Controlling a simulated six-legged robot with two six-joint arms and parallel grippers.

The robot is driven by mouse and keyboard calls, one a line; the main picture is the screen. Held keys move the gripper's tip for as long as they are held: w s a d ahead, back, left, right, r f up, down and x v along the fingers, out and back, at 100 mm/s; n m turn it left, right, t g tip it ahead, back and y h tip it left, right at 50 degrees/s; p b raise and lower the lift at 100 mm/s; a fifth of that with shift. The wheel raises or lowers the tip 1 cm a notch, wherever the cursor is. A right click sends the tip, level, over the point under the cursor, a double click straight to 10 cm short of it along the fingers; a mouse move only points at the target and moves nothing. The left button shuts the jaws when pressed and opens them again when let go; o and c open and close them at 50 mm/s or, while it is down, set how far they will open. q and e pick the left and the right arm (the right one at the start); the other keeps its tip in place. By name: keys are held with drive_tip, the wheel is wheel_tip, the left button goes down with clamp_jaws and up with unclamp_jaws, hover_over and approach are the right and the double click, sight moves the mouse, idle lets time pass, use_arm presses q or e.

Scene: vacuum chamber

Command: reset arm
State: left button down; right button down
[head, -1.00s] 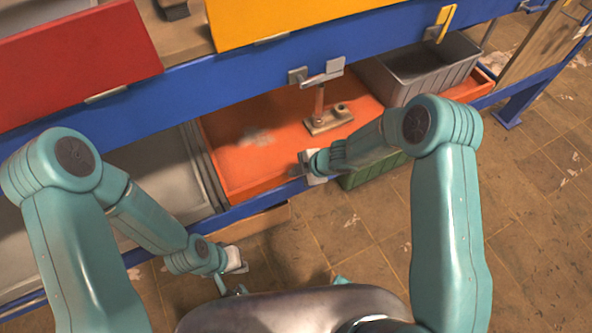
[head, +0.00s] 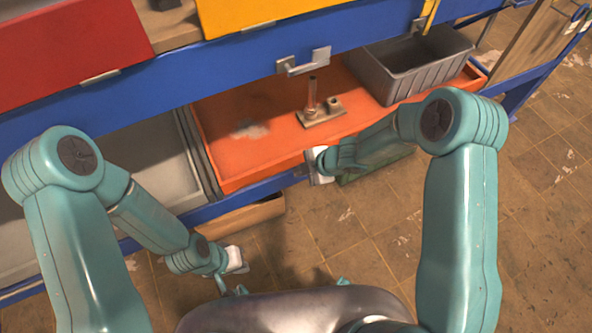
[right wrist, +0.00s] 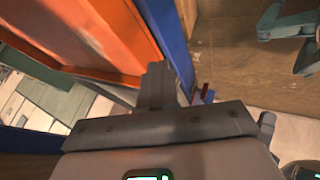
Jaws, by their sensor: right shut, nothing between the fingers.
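My right gripper (head: 301,172) shows in the head view just in front of the orange tray's (head: 225,173) front edge, by the blue beam. Its fingers are shut with nothing between them. In the right wrist view the closed fingers (right wrist: 160,86) point toward the blue beam and the orange tray. My left gripper (head: 242,288) hangs low at the left, in front of the bench and close to my body. Its fingers are small and partly hidden, so its opening is unclear.
A small fixture with an upright tube (head: 312,95) stands in the orange tray, with a grey bin (head: 420,80) to its right. A green bin (head: 375,168) lies below my right forearm. Red (head: 70,38) and yellow (head: 270,12) panels are above. Tiled floor at right is open.

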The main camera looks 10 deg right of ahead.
drive_tip(key=p+v, duration=0.2)
drive_tip(key=v, duration=0.4)
drive_tip(key=shift+w, duration=0.15)
drive_tip(key=s+d+f+m+g+h+p, duration=0.1)
drive_tip(key=s+m+p, duration=0.1)
drive_tip(key=s+m, duration=0.8)
drive_tip(key=s+d+f+m+g+h+p, duration=0.1)
drive_tip(key=s+f+m+g+p, duration=0.1)
drive_tip(key=s+m, duration=0.9)
drive_tip(key=shift+s+d+m, duration=0.3)
drive_tip(key=shift+m, duration=0.7)
